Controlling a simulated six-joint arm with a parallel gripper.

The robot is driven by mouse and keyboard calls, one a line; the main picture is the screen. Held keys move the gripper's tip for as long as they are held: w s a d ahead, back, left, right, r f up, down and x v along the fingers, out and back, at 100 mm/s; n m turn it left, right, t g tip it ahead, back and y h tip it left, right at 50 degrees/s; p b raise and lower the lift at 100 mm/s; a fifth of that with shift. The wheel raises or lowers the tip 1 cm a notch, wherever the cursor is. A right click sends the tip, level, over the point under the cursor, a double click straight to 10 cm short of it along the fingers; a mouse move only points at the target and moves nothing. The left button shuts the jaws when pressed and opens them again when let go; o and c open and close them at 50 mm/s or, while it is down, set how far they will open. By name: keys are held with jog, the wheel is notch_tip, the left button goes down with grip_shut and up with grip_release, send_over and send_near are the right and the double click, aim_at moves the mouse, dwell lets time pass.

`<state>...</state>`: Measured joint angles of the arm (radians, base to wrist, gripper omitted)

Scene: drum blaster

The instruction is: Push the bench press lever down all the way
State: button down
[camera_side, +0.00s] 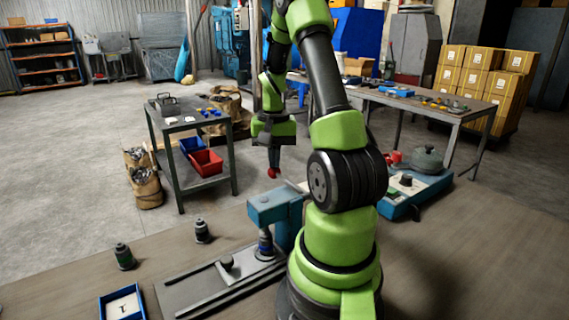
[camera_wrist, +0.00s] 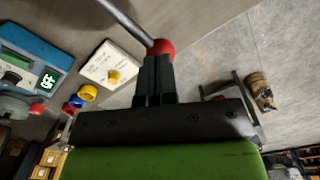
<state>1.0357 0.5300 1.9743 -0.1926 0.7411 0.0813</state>
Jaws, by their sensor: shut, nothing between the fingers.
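The bench press has a blue head (camera_side: 275,205) and stands on the workbench just left of my arm's base. Its lever ends in a red ball knob (camera_side: 274,173), raised above the head. My gripper (camera_side: 274,165) points straight down with its fingertips at the top of the knob. In the wrist view the dark fingers (camera_wrist: 158,62) are together, with the red knob (camera_wrist: 161,46) just beyond their tips and the lever rod (camera_wrist: 125,19) running to the upper left. The fingers partly cover the knob; I cannot tell whether they touch it.
A grey slide fixture (camera_side: 190,290) lies before the press. Two small dark cylinders (camera_side: 124,257) (camera_side: 203,232) and a blue tray (camera_side: 103,305) are to the left. A blue control box (camera_side: 425,188) stands right of my arm. Bare bench lies between the cylinders.

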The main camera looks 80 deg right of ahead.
notch_tip(320, 180, up, 8)
jog(key=shift+r, duration=0.15)
dwell(0.8)
dwell(0.3)
jog(key=w+a+r+n+t+h, duration=0.1)
jog(key=w+a+r+n+t, duration=0.15)
jog(key=a, duration=0.45)
jog(key=w+a+r+n+t, duration=0.1)
jog(key=w+a+r+n, duration=0.2)
jog(key=a, duration=0.4)
jog(key=s+a+r+n+t+y, duration=0.1)
jog(key=s+a+n+t, duration=0.1)
jog(key=a, duration=0.5)
jog(key=s+a+r+n+t+y, duration=0.1)
jog(key=s+a+n+y, duration=0.1)
jog(key=a, duration=0.4)
jog(key=shift+s+a+r+n+t, duration=0.4)
jog(key=shift+s+n, duration=0.35)
jog(key=shift+s, duration=0.25)
